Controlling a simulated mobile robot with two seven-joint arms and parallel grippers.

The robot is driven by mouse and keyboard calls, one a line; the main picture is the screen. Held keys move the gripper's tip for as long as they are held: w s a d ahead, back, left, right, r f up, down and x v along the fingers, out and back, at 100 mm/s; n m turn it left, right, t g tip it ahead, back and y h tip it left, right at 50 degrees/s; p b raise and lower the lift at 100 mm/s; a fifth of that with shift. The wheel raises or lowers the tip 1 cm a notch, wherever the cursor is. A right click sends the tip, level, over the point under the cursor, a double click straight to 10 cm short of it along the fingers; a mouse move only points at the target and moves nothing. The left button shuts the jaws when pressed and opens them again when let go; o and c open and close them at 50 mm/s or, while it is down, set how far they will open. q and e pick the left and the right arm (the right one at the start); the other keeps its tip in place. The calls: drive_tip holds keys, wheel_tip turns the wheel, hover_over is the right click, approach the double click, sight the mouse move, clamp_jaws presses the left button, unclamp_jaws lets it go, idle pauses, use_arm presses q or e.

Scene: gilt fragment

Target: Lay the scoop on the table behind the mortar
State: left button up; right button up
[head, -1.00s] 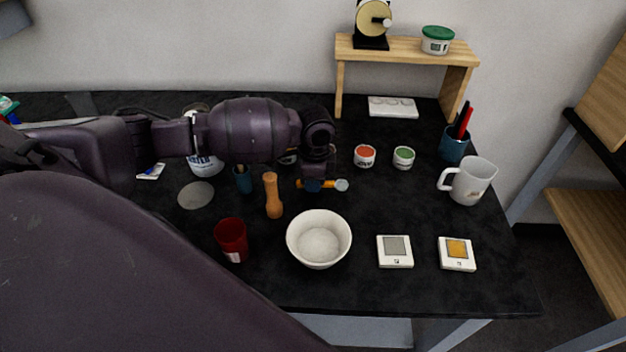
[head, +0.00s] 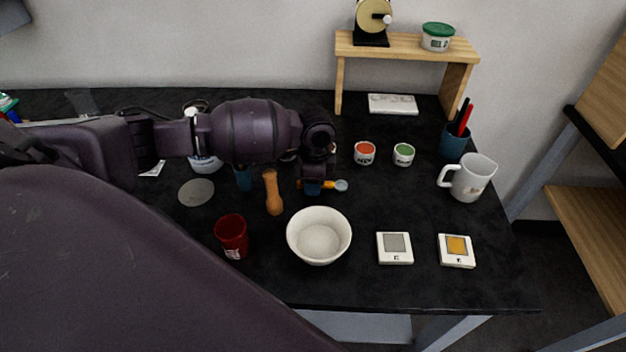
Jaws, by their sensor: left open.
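The scoop (head: 341,185), with an orange handle and a small pale round bowl, appears to lie on the black table behind the mortar. The mortar (head: 319,236) is a white bowl near the table's front. My left gripper (head: 313,190) points down over the scoop's handle from above. Its jaws are open, and the gripper hides the middle of the handle. Whether a finger still touches the handle cannot be told. My right gripper is not in view.
Two small jars, orange (head: 364,153) and green (head: 404,155), stand to the right.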

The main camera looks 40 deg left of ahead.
use_arm(q)
wheel_tip(320, 180, up, 13)
drive_tip(key=p, duration=0.1)
drive_tip(key=shift+d, duration=0.2)
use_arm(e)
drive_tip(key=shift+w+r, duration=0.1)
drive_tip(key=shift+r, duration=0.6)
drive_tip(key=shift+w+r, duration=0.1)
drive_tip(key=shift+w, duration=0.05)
